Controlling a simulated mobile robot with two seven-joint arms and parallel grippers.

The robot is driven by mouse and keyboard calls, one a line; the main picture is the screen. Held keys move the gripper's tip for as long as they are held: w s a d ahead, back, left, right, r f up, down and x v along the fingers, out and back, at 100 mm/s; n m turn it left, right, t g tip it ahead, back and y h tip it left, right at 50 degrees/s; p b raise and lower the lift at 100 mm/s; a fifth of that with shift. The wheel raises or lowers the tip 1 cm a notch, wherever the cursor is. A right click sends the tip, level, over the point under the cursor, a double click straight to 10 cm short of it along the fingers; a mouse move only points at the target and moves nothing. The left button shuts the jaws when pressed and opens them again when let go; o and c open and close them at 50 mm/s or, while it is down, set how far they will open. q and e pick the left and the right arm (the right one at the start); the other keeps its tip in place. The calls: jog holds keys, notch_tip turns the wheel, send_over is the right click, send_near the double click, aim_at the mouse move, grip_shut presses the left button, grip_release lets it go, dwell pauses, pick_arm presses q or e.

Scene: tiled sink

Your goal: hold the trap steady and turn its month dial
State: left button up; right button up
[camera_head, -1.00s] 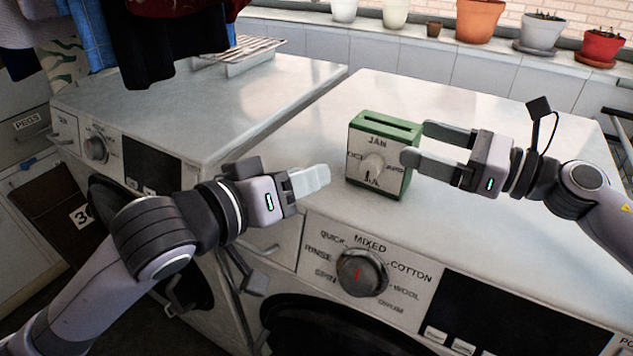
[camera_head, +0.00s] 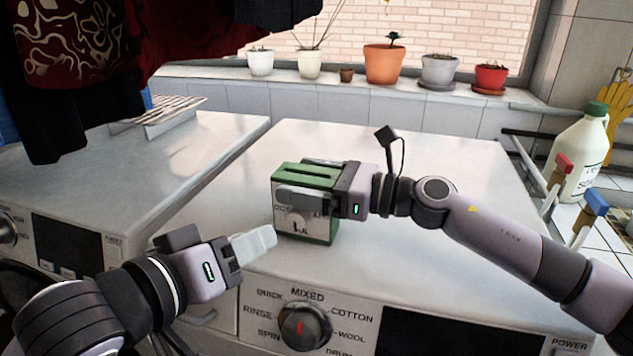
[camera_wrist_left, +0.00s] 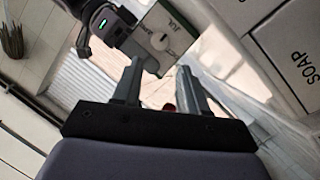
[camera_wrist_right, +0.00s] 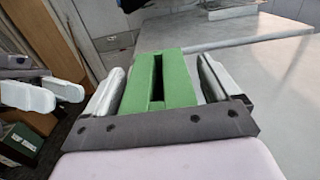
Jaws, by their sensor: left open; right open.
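The trap (camera_head: 322,228) is a green box with a slotted top and a white front face, upright on the front washing machine. It also shows in the left wrist view, with its pale round dial (camera_wrist_left: 164,41) on the white face. My right gripper (camera_head: 300,184) is open around the trap, one finger across the front and one behind. In the right wrist view, its fingers flank the green box (camera_wrist_right: 176,68) with gaps. My left gripper (camera_head: 258,245) is open and empty, short of the trap's front.
The washing machine top (camera_head: 400,150) is mostly clear. Its program knob (camera_head: 305,326) is below the trap. A second machine (camera_head: 190,150) stands left across a gap. A white jug (camera_head: 580,150) and brushes stand right; pots (camera_head: 384,63) line the sill.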

aim_at(295, 221)
jog(key=shift+c, duration=0.3)
jog(key=c, duration=1)
pick_arm(q)
jog(key=o, duration=0.3)
pick_arm(e)
jog(key=shift+c, duration=0.4)
pick_arm(q)
jog(key=shift+s+d+f+m+t+y, duration=0.95)
jog(key=shift+s+f+t, duration=0.75)
jog(key=shift+t, duration=0.6)
jog(key=x, duration=1.1)
jog(key=shift+w+r, duration=0.1)
jog(key=shift+w, duration=0.2)
